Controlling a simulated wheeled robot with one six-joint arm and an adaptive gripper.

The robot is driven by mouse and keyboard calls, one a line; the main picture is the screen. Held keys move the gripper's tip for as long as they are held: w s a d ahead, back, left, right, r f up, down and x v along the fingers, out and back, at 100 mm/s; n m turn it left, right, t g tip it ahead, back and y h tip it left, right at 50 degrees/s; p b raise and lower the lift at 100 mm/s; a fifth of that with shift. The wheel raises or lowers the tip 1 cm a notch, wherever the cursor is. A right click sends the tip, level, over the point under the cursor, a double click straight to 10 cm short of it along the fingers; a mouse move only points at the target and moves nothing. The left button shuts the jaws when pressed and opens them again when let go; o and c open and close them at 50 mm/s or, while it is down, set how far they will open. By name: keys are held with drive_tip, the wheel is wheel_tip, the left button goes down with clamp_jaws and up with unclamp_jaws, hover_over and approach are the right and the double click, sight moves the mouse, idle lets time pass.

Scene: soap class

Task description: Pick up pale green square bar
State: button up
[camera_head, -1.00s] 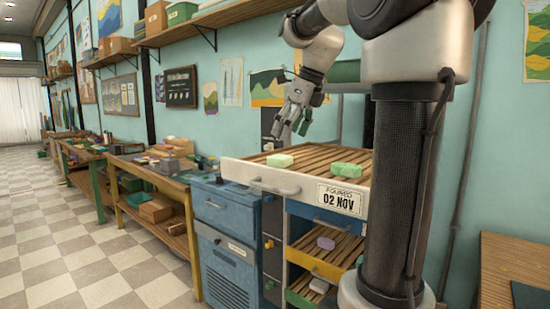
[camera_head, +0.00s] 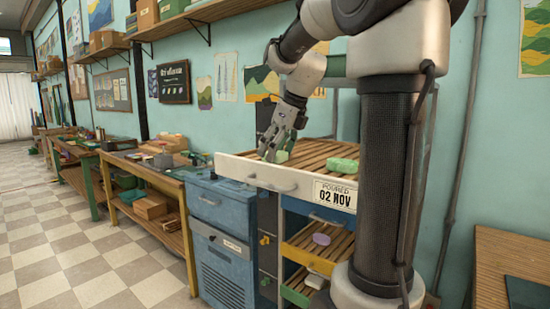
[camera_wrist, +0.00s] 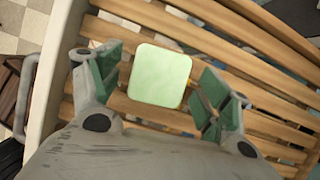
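The pale green square bar (camera_wrist: 160,75) lies flat on the wooden slats of the top drawer, near its pale front wall. In the wrist view my gripper (camera_wrist: 159,84) is open, with one green-padded finger on each side of the bar and a gap on both sides. The bar also shows in the head view (camera_head: 282,156), partly hidden behind my gripper (camera_head: 270,153). I cannot tell the exact height of the fingertips above the slats. A second green bar (camera_head: 343,164) lies on the same slats to the right.
The slatted top drawer (camera_head: 235,166) has a raised front wall with a handle and a "02 NOV" label. A blue cabinet (camera_head: 222,205) stands left.

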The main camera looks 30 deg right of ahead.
drive_tip(key=c, duration=0.9)
